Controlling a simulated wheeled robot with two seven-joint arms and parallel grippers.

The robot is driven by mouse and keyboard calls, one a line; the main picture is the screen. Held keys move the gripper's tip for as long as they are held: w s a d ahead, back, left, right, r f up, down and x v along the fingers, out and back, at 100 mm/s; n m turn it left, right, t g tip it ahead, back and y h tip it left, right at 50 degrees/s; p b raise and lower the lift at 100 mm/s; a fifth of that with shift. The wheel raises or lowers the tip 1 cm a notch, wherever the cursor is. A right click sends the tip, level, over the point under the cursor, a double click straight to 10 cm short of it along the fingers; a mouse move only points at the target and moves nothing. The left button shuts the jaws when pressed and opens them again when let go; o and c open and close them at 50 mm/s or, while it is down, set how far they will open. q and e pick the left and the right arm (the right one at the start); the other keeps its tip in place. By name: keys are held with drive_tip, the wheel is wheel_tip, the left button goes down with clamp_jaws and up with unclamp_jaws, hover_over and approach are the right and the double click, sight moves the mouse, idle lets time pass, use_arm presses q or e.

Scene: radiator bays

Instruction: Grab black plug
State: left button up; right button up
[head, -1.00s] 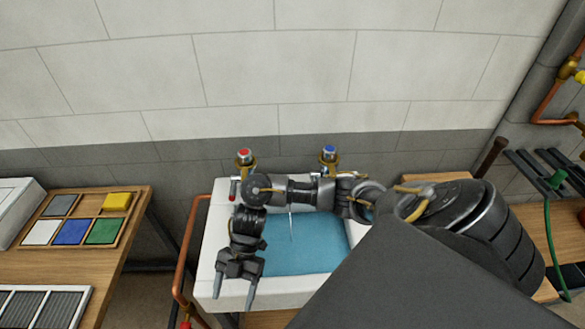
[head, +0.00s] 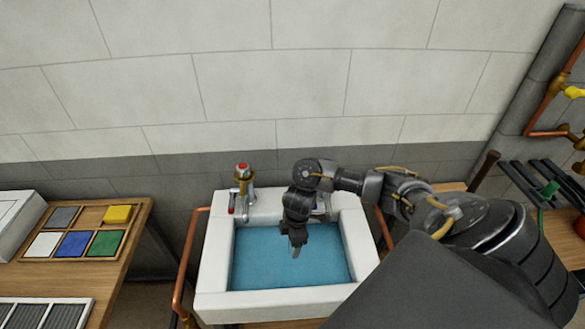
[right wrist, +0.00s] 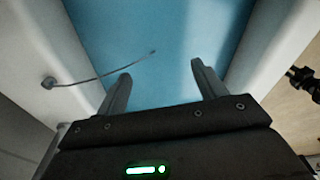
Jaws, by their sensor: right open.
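No black plug can be made out in either view. In the right wrist view a thin chain (right wrist: 105,75) runs from a round stud (right wrist: 48,82) on the pale basin wall out over the blue water, and its free end shows no clear plug. My right gripper (head: 295,252) points down over the blue water (head: 255,260) of the white sink (head: 215,270). Its two fingers are apart and empty in the right wrist view (right wrist: 160,75), with the chain end just beyond them. My left gripper is not in view.
A red-topped tap (head: 243,185) stands at the sink's back left; my arm mostly hides the other tap. A copper pipe (head: 185,260) runs along the sink's left side. A wooden bench (head: 125,255) with a tray of coloured blocks stands left. Another bench is behind my right arm.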

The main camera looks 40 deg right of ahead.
sight(290, 258)
drive_tip(key=f, duration=0.1)
drive_tip(key=f+b, duration=0.1)
drive_tip(key=f, duration=0.3)
drive_tip(key=shift+w+a+f, duration=0.1)
drive_tip(key=shift+a+f, duration=0.1)
drive_tip(key=shift+a, duration=0.1)
drive_tip(key=shift+a+f, duration=0.15)
drive_tip(key=shift+f, duration=2.5)
drive_tip(key=c, duration=1.1)
wheel_tip(290, 258, up, 10)
drive_tip(key=shift+r+p, duration=0.1)
drive_tip(key=shift+p, duration=0.65)
